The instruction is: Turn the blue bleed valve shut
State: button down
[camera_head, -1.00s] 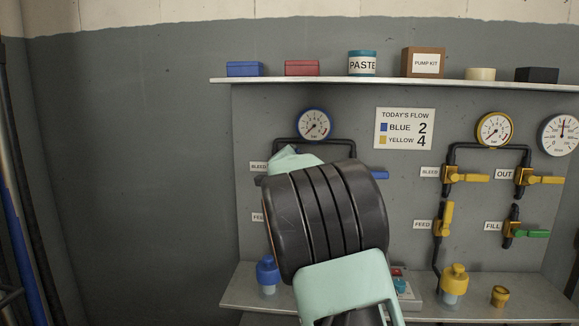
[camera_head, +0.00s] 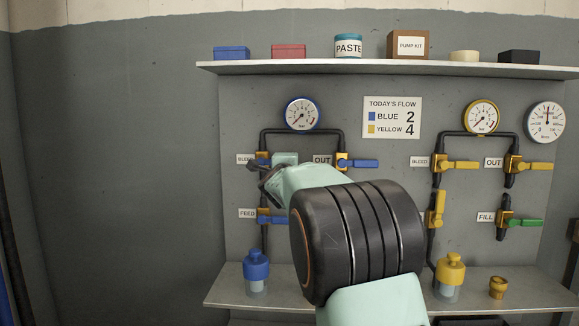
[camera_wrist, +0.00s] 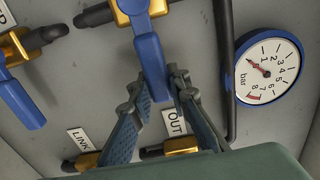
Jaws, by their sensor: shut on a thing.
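The blue bleed valve has a brass body (camera_head: 262,157) beside the BLEED label, at the upper left of the blue pipework. Its blue handle (camera_wrist: 150,62) shows clearly in the wrist view, reaching out from the brass body (camera_wrist: 142,9) crosswise to the pipe. My gripper (camera_wrist: 155,82) has a finger on each side of this handle and is shut on it. In the head view my gripper (camera_head: 266,176) is at the bleed valve and hides most of the handle.
The blue OUT valve (camera_head: 357,162) is close to the right, and the blue FEED valve (camera_head: 272,219) is just below. A blue-rimmed gauge (camera_head: 302,114) sits above. Yellow-handled valves (camera_head: 463,165) are farther right. A blue-capped bottle (camera_head: 256,272) stands on the lower shelf.

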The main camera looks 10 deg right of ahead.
jog(key=shift+f, duration=0.1)
dwell(0.4)
jog(key=c, duration=1.8)
grip_release()
jog(key=shift+s, duration=0.1)
jog(key=v, duration=1.2)
